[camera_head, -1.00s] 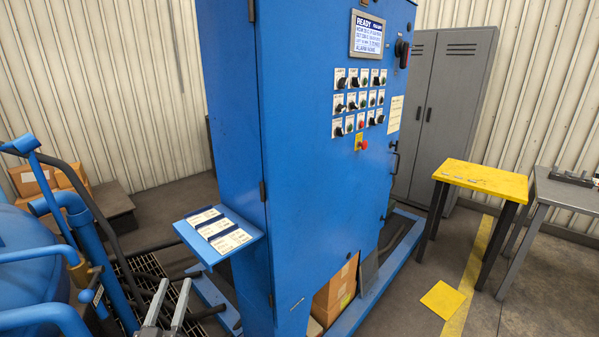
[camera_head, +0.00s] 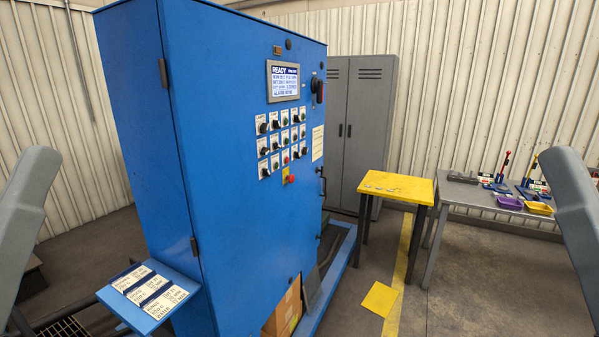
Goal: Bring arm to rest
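Neither of my grippers is in view. Grey links of my two arms rise at the left and right edges of the picture, and whatever they carry is out of frame. A tall blue control cabinet (camera_head: 235,230) stands in front of me, left of centre. Its lit screen (camera_head: 284,81) reads READY, with rows of switches and a red stop button (camera_head: 290,179) on a yellow plate below. A blue shelf (camera_head: 113,297) with printed cards (camera_head: 150,286) sticks out from the cabinet's left side.
A yellow-topped table (camera_head: 396,187) stands right of the cabinet. Beside it is a grey table (camera_head: 470,197) with purple and yellow trays and small tools. A grey locker (camera_head: 360,130) stands behind. A cardboard box (camera_head: 284,312) sits in the cabinet's base.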

